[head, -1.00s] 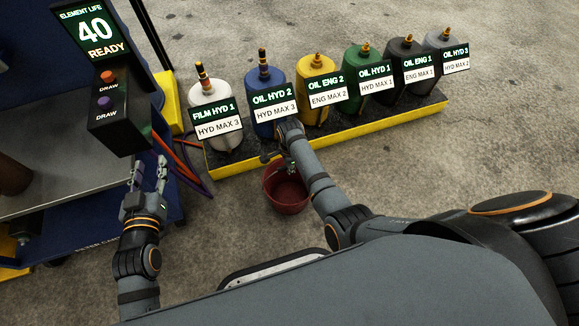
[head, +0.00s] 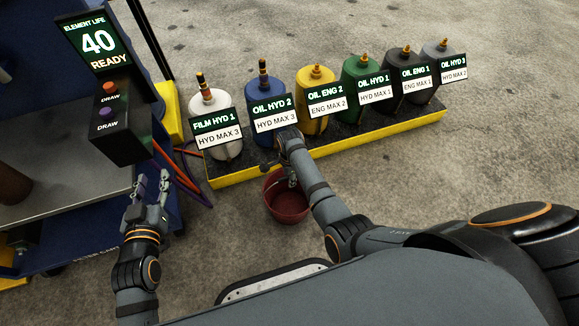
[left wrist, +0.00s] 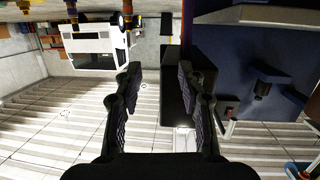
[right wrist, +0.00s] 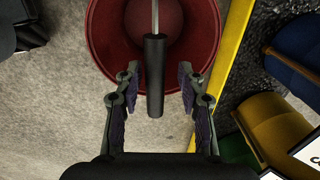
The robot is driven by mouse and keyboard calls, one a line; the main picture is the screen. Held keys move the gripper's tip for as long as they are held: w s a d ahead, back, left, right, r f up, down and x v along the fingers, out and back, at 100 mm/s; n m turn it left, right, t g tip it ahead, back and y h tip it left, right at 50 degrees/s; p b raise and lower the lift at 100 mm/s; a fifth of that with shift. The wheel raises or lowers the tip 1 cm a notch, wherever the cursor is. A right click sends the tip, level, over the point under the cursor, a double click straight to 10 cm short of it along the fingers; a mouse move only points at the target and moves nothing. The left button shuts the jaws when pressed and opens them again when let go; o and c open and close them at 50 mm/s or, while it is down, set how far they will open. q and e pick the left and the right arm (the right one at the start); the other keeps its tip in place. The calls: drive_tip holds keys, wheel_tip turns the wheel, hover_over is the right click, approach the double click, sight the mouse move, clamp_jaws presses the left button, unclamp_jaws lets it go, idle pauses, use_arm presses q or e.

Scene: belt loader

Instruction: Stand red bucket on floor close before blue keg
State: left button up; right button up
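The red bucket (head: 287,205) appears to stand upright on the floor, just before the yellow-edged rack below the blue keg (head: 268,127) labelled OIL HYD 2. In the right wrist view the bucket (right wrist: 103,40) is seen from above, its black handle grip (right wrist: 155,75) between my right fingers. My right gripper (head: 291,181) is over the bucket. Its fingers are apart, with gaps on both sides of the grip. My left gripper (head: 152,188) is open and empty beside the blue cart; its spread fingers (left wrist: 160,85) show in the left wrist view.
The keg rack (head: 340,142) holds a row of kegs: white (head: 222,108), yellow (head: 314,82), green (head: 362,76) and others. The blue cart (head: 90,235) with its READY display (head: 98,42) stands at left. Hoses (head: 180,172) hang between cart and rack. Floor right of the rack is clear.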

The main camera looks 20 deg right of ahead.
wheel_tip(320, 180, up, 2)
drive_tip(key=shift+s+r+p, duration=0.1)
drive_tip(key=shift+r+p, duration=0.15)
drive_tip(key=shift+p, duration=0.35)
wheel_tip(320, 180, up, 3)
drive_tip(key=shift+r+p, duration=0.1)
drive_tip(key=shift+p, duration=0.75)
drive_tip(key=shift+r, duration=0.4)
use_arm(q)
drive_tip(key=s+f+g+p, duration=0.2)
drive_tip(key=s+f+g, duration=1)
drive_tip(key=s+f, duration=0.2)
drive_tip(key=shift+s+d+g+p, duration=0.15)
drive_tip(key=shift+s+g+p, duration=0.2)
drive_tip(key=shift+s, duration=0.8)
use_arm(e)
wheel_tip(320, 180, up, 5)
drive_tip(key=shift+s+r, duration=0.15)
use_arm(q)
drive_tip(key=shift+f, duration=0.1)
